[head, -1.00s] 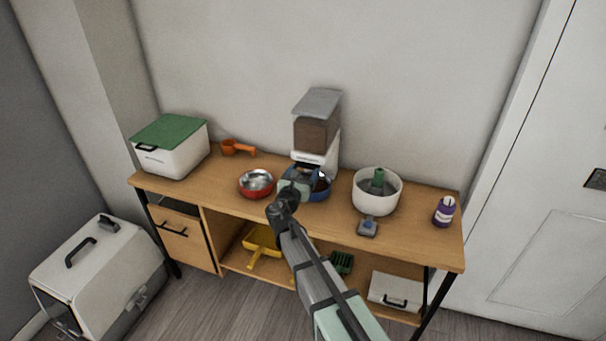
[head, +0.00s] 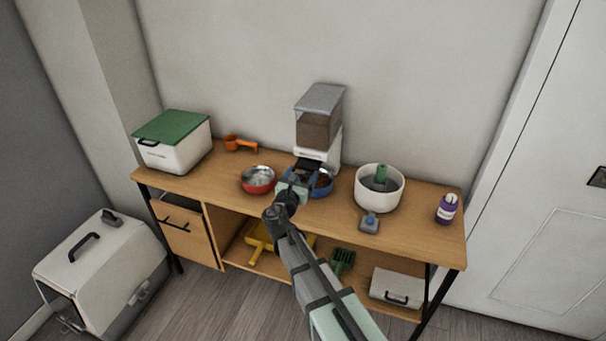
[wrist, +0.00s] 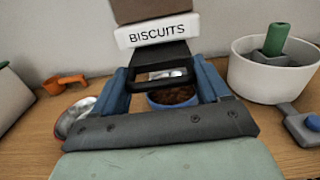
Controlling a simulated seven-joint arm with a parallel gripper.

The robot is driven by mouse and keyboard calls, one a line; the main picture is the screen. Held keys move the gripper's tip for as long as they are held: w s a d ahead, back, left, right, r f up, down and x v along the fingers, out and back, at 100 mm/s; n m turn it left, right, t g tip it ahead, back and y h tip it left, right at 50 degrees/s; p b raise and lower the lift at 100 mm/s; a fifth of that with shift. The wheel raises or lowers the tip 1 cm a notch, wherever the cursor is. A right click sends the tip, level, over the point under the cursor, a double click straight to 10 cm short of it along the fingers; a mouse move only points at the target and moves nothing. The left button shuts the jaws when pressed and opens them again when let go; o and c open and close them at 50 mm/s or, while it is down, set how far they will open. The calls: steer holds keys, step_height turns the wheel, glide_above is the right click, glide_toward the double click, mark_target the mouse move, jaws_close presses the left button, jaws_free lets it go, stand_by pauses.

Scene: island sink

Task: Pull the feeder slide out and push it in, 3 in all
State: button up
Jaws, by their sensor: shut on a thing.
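The feeder (head: 319,130) stands upright against the wall, with brown biscuits in its clear hopper and a white "BISCUITS" label (wrist: 160,34). Its dark slide (wrist: 160,54) sticks out from below the label toward me, ending in a loop handle. My gripper (head: 298,178) is shut on this handle, with a blue finger on each side of it in the wrist view (wrist: 163,80). The blue bowl (head: 325,187) sits under the slide and holds brown biscuits; my gripper hides part of it.
A red-rimmed metal bowl (head: 257,179) stands left of my gripper. A white pot (head: 378,196) with a green-handled thing stands right, with a small grey-blue item (head: 369,223) before it. An orange scoop (head: 240,144) and green-lidded box (head: 172,147) are farther left.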

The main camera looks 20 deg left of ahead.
steer(key=o, duration=1.4)
steer(key=shift+s, duration=6.9)
steer(key=shift+c, duration=0.4)
